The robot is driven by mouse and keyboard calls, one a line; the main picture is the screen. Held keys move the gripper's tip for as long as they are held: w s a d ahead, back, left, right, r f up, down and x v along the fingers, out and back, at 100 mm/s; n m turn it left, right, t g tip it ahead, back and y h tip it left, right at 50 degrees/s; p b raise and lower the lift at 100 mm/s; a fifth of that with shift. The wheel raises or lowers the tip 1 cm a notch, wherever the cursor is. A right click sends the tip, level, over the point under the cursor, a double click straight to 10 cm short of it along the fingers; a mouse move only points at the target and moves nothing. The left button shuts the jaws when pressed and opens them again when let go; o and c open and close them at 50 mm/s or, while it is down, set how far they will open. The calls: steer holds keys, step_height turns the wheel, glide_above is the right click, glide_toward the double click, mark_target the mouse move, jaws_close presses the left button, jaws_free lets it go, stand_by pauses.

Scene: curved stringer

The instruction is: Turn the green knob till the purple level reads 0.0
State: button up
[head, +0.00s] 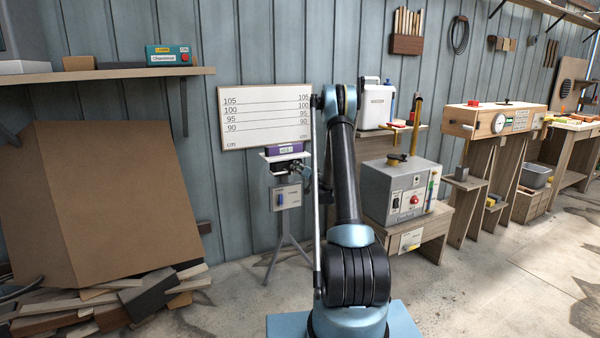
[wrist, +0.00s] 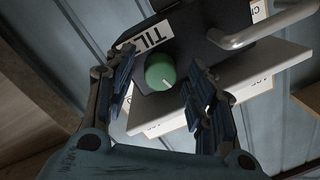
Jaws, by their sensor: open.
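The green knob (wrist: 160,71) is round with a white mark and sits on a dark block below a white "TILT" label (wrist: 146,37) in the wrist view. My gripper (wrist: 163,93) is open, with one finger on each side of the knob and a gap to each. The purple level (head: 284,147) lies on a light plate on a tripod in the head view. Its reading is too small to make out. My arm partly covers the tripod head there, and the green knob cannot be made out in the head view.
A whiteboard with height lines (head: 265,115) hangs behind the tripod (head: 287,225). A metal handle (wrist: 265,27) juts out beside the knob. A grey machine (head: 400,190) stands on a bench to the right. Brown boards (head: 110,200) lean at the left.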

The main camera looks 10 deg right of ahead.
steer(key=c, duration=1.1)
steer(key=shift+d, duration=0.1)
steer(key=shift+m, duration=0.6)
steer(key=o, duration=1.1)
steer(key=v, duration=1.2)
steer(key=shift+f, duration=0.2)
